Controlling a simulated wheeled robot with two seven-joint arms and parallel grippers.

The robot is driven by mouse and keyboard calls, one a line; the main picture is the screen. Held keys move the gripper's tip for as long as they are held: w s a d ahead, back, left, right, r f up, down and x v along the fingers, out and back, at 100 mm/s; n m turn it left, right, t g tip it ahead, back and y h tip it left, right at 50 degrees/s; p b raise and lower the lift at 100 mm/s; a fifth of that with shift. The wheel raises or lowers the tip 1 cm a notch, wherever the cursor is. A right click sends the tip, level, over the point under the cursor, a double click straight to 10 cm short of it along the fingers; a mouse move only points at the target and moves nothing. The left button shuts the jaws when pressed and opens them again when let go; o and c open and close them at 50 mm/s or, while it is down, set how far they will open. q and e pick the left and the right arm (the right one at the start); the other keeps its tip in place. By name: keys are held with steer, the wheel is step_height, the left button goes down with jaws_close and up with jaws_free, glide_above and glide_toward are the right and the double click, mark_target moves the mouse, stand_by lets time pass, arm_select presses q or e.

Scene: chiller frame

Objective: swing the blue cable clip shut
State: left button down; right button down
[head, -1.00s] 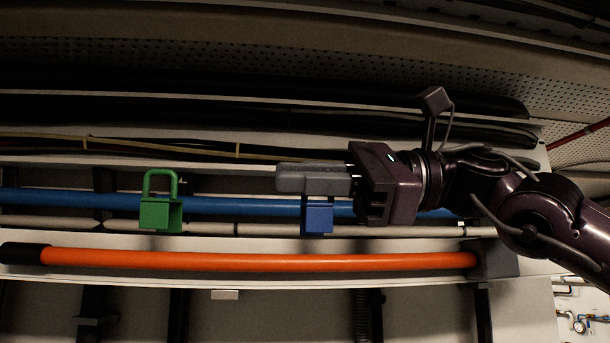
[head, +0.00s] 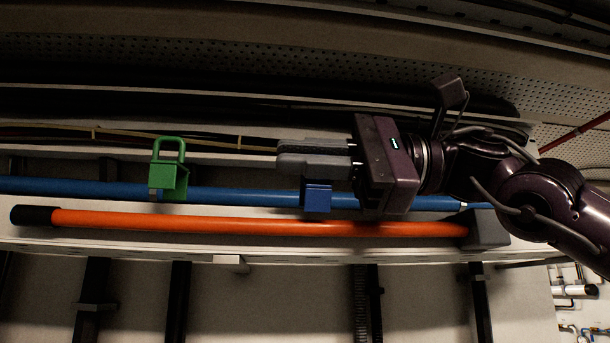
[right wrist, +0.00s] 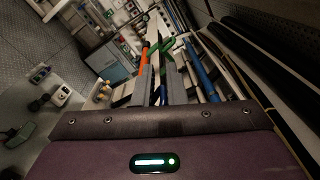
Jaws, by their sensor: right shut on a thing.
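The blue cable clip (head: 317,198) sits on the blue hose (head: 240,196) near the middle of the head view. Its lower block shows, while its upper part is hidden behind the grey fingers. My right gripper (head: 284,160) comes in from the right, with its fingers level across the top of the clip. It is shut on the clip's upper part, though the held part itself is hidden. My left gripper is in neither view.
A green clip (head: 174,182) with a raised loop stands on the blue hose to the left of my fingertips. An orange hose (head: 250,226) with a black end runs just below. Dark pipes and a thin tan cable (head: 200,140) run behind and above.

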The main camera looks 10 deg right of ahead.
steer(key=shift+s+d+f+n+b, duration=0.15)
steer(key=shift+f+n+b, duration=0.2)
steer(key=shift+n+b, duration=0.3)
steer(key=shift+s+a+f+n+b, duration=0.1)
steer(key=shift+f+n+b, duration=0.25)
steer(key=shift+n+b, duration=0.25)
steer(key=c, duration=1.6)
jaws_free()
steer(key=shift+w, duration=0.1)
steer(key=d+b, duration=0.2)
steer(key=d, duration=0.5)
steer(key=shift+d+f, duration=0.15)
steer(key=shift+d, duration=0.2)
